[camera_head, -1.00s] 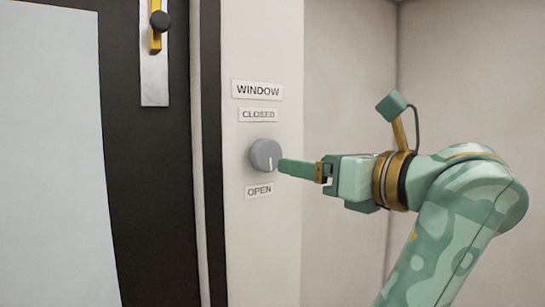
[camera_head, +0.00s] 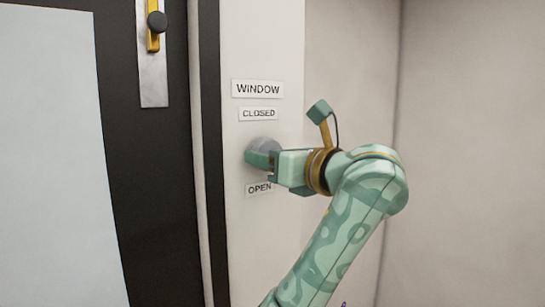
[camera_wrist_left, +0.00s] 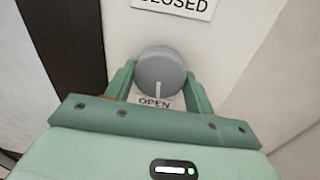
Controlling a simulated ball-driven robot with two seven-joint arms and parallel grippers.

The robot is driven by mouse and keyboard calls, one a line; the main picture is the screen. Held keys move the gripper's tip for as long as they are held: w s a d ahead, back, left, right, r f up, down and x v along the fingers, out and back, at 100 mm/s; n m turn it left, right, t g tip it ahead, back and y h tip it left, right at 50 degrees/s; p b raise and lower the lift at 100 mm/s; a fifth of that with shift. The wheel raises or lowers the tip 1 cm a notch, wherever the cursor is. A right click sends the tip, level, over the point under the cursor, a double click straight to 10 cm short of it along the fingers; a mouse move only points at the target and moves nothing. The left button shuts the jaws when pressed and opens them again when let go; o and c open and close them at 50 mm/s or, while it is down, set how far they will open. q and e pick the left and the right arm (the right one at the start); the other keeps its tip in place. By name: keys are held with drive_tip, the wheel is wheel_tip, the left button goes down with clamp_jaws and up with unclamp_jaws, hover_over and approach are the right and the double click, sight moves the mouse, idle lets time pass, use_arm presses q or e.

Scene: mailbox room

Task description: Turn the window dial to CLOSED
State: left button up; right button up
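The window dial (camera_head: 262,143) is a round grey knob on the pale wall panel, between a CLOSED label (camera_head: 258,114) above and an OPEN label (camera_head: 258,189) below. In the left wrist view the dial (camera_wrist_left: 160,68) has its white pointer mark aimed down at OPEN. My left gripper (camera_head: 262,158) is at the dial and hides part of it in the head view. In the left wrist view its fingers (camera_wrist_left: 160,73) are spread, one on each side of the dial. I cannot tell whether they touch it. My right gripper is not in view.
A WINDOW label (camera_head: 257,89) sits above the dial. To the left is a dark door frame with a metal plate and a yellow latch with a black knob (camera_head: 157,22).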

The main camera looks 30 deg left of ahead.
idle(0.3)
use_arm(q)
drive_tip(key=shift+s+r+n+t+h+b, duration=0.1)
drive_tip(key=shift+n+t+h+b, duration=0.25)
drive_tip(key=shift+n+b, duration=3.6)
drive_tip(key=shift+w+n+t+h+b, duration=0.1)
drive_tip(key=shift+n+t+b, duration=0.5)
drive_tip(key=shift+n, duration=6.45)
drive_tip(key=shift+s+r+n+t+h+b, duration=0.1)
drive_tip(key=shift+n+t+h+b, duration=0.15)
drive_tip(key=shift+n+b, duration=3.75)
drive_tip(key=n+p, duration=0.3)
drive_tip(key=o, duration=1)
drive_tip(key=shift+c, duration=0.2)
